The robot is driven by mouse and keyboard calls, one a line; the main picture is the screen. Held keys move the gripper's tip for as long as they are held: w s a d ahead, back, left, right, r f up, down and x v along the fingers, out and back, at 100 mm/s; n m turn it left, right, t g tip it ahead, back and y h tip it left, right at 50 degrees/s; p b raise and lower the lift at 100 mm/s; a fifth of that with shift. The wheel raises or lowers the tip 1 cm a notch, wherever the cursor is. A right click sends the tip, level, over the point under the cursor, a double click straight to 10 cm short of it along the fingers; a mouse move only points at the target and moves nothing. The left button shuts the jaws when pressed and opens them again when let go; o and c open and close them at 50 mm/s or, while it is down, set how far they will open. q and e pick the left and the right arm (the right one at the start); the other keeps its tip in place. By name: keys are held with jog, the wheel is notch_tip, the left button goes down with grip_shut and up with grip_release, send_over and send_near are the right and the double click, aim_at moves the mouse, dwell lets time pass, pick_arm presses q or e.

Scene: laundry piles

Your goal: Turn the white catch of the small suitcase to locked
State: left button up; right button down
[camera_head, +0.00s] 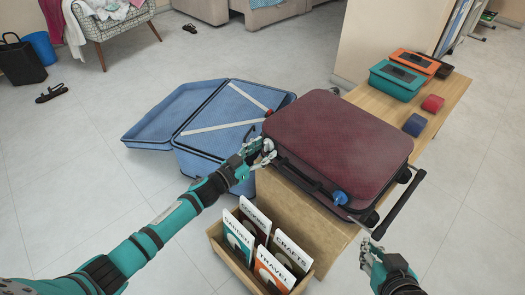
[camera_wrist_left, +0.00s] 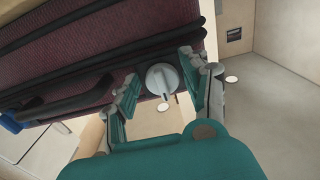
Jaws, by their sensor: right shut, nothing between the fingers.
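The small dark red suitcase (camera_head: 335,140) lies flat and shut on the wooden table. Its round white catch (camera_wrist_left: 162,80) is on its front side, near the left end; in the head view the catch (camera_head: 268,145) is partly hidden by my fingers. In the left wrist view the catch's raised ridge runs roughly up and down. My left gripper (camera_wrist_left: 160,85) is open, with one finger on each side of the catch; it also shows in the head view (camera_head: 259,153). My right gripper (camera_head: 371,252) is shut and empty, low at the table's front right.
A blue catch (camera_head: 340,197) is on the suitcase's front right. Teal (camera_head: 396,80) and orange (camera_head: 413,65) boxes stand behind it on the table (camera_head: 452,93). An open blue suitcase (camera_head: 205,120) lies left. A wooden box (camera_head: 238,268) of dividers stands in front.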

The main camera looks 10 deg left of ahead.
pick_arm(q)
jog(key=c, duration=0.8)
jog(key=shift+m, duration=0.4)
pick_arm(e)
jog(key=shift+s+f, duration=0.1)
pick_arm(q)
jog(key=shift+w+a+r+m+b, duration=0.1)
jog(key=shift+a+r+m+b, duration=0.05)
jog(key=shift+m, duration=2.75)
jog(key=shift+w+a+r+m+b, duration=0.1)
jog(key=shift+m, duration=2.8)
jog(key=shift+w+a+r+m+b, duration=0.1)
jog(key=shift+a+r+m+b, duration=0.05)
jog(key=shift+m, duration=2.75)
pick_arm(e)
jog(key=shift+w+a+r+t+y, duration=0.15)
jog(key=shift+w+a+r+t, duration=0.15)
jog(key=shift+w+r+t, duration=0.35)
jog(key=shift+w+a+r+t+y, duration=0.2)
jog(key=shift+w+r+t, duration=0.25)
jog(key=shift+w+r, duration=0.3)
jog(key=shift+a, duration=0.1)
